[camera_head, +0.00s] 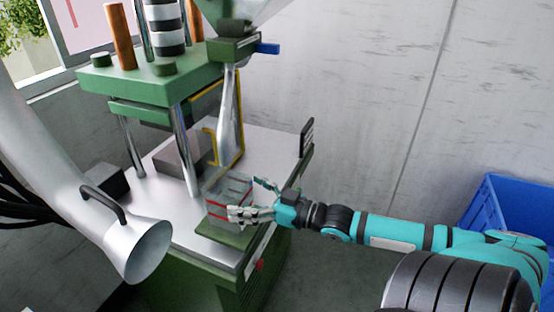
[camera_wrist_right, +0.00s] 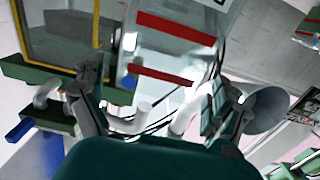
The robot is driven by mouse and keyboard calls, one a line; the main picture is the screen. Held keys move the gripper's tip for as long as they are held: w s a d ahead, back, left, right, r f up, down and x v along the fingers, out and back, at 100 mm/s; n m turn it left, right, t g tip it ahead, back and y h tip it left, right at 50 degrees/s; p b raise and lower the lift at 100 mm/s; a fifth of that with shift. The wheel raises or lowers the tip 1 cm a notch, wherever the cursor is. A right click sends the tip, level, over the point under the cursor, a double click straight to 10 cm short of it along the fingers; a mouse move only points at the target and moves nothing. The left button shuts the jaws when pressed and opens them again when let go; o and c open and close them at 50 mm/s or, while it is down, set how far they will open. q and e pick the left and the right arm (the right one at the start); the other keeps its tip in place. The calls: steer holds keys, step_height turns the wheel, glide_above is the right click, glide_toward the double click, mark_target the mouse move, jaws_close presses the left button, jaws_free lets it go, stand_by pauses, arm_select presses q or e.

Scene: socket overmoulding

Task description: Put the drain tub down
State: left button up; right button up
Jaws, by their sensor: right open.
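The drain tub (camera_head: 228,192) is a small clear box with red stripes. In the head view it is upright at the front corner of the machine's table, over a green plate (camera_head: 222,234); I cannot tell if it fully rests there. My right gripper (camera_head: 250,199) is open, with its fingers at the right side of the tub. The right wrist view shows the tub's clear wall with two red bands (camera_wrist_right: 176,50) just beyond and between the spread fingers (camera_wrist_right: 152,92). My left gripper is in neither view.
A green moulding machine (camera_head: 150,85) with steel columns stands behind the tub. A yellow-framed guard (camera_head: 241,130) is close behind it. A white extraction hose (camera_head: 75,185) with a flared hood hangs at the left. A blue crate (camera_head: 515,205) stands at the right by the wall.

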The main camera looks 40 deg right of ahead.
steer(key=p+v, duration=0.1)
steer(key=v, duration=0.8)
steer(key=shift+s+d, duration=0.1)
steer(key=shift+s, duration=0.05)
steer(key=s+d+f+m+g+h, duration=0.1)
steer(key=s+d+f+h, duration=0.15)
steer(key=d+f, duration=0.4)
steer(key=s+d+f+m+g+h, duration=0.1)
steer(key=s+d+f+m+h, duration=0.15)
steer(key=f, duration=0.65)
steer(key=s+d+f+g+h, duration=0.1)
steer(key=s+d+f+h, duration=0.15)
steer(key=d+f, duration=0.4)
steer(key=s+a+f+m+g+h, duration=0.15)
steer(key=s+f, duration=0.25)
steer(key=f, duration=0.4)
steer(key=s+a+f+g, duration=0.2)
steer(key=s+f+g, duration=0.1)
steer(key=f, duration=0.6)
steer(key=s+a+f+n+g, duration=0.1)
steer(key=s+a+f+g, duration=0.1)
steer(key=s+a+f, duration=0.3)
steer(key=s+a+f+n+g+y, duration=0.1)
steer(key=s+a+f+g, duration=0.2)
steer(key=a, duration=0.9)
steer(key=s+a+f+n+g+y, duration=0.1)
steer(key=s+a+f+g, duration=0.2)
steer(key=s+a+f, duration=0.6)
step_height(320, 180, down, 4)
steer(key=shift+r, duration=0.2)
